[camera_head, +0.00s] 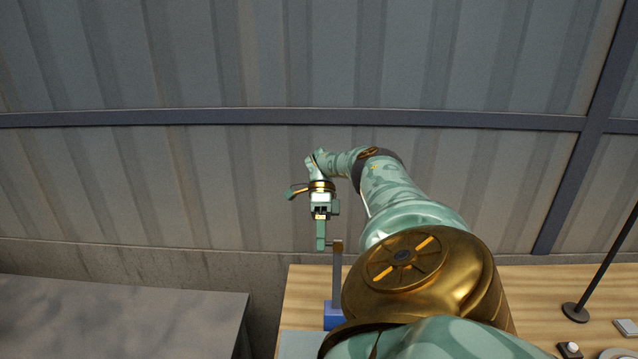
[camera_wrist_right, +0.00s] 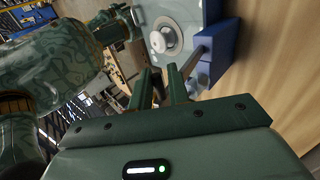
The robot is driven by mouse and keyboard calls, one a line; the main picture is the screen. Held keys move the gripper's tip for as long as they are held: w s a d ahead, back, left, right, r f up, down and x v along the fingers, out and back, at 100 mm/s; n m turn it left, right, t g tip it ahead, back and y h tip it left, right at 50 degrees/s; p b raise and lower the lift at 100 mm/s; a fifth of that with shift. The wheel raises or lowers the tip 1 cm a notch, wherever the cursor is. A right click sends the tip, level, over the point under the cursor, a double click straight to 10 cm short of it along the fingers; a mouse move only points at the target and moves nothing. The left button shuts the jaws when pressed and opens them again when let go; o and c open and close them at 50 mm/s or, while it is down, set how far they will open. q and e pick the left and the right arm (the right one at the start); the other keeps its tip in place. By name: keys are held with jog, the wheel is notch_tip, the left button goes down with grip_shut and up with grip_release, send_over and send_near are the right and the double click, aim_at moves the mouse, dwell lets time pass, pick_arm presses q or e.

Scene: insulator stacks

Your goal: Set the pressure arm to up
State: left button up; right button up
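The pressure arm (camera_head: 337,278) looks like a grey bar standing nearly upright from a blue block (camera_head: 333,316), with a brown end piece at its top. In the right wrist view the grey bar (camera_wrist_right: 193,62) runs from the blue block (camera_wrist_right: 211,68) to just behind one finger. My right gripper (camera_head: 321,236) is beside the brown end piece, close to it on the left; I cannot tell whether they touch. In the right wrist view the two green fingers of this gripper (camera_wrist_right: 160,80) stand apart, with a gap between them. My left gripper is not in view.
The wooden table (camera_head: 300,296) carries the device's grey plate (camera_head: 300,345). A lamp-like stand (camera_head: 576,312) and small items are at the right. A grey surface (camera_head: 110,315) lies left, across a gap. My right arm hides much of the table.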

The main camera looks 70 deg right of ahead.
jog(key=shift+o, duration=1.1)
jog(key=shift+w+d+f, duration=0.15)
jog(key=shift+d+f, duration=0.05)
jog(key=shift+d, duration=0.2)
jog(key=shift+w+d+f, duration=0.1)
jog(key=shift+d+f, duration=0.1)
jog(key=shift+d, duration=0.2)
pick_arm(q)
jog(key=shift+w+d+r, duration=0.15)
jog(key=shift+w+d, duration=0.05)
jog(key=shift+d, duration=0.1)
pick_arm(e)
jog(key=shift+a+r, duration=0.15)
jog(key=shift+a, duration=0.1)
jog(key=shift+r, duration=0.1)
